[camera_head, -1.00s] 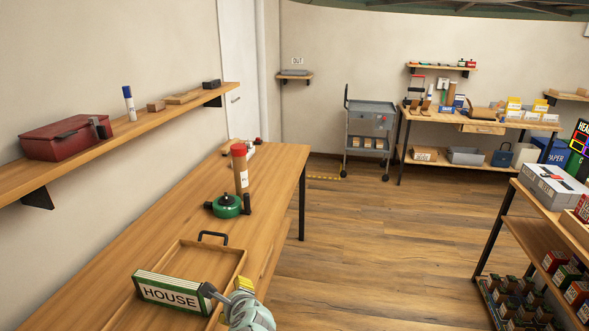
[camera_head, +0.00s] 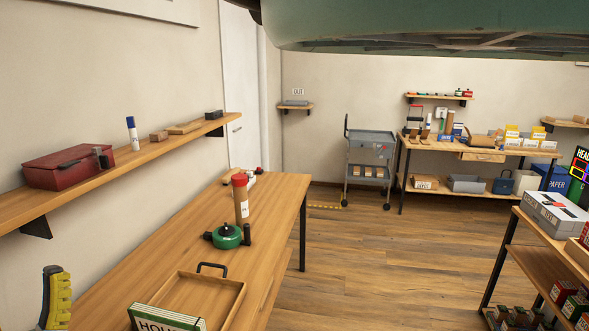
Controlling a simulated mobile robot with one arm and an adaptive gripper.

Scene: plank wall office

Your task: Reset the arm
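My gripper shows only in part at the lower left edge of the head view, as a yellow ridged finger with a dark back (camera_head: 57,298). It points up, left of the wooden table (camera_head: 262,205) in the picture. I see nothing held against this finger; the rest of the gripper is out of frame, so its opening cannot be told. A green and white block lettered HOUSE (camera_head: 165,319) stands at the near end of a shallow wooden tray (camera_head: 238,290) on the table, cut off by the bottom edge.
A green round pot-like object (camera_head: 227,237) and a red-capped brown cylinder (camera_head: 241,200) stand behind the tray. A wall shelf (camera_head: 120,160) with a red box (camera_head: 68,166) runs along the left. Stocked shelves (camera_head: 520,262) stand at right; open floor lies between.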

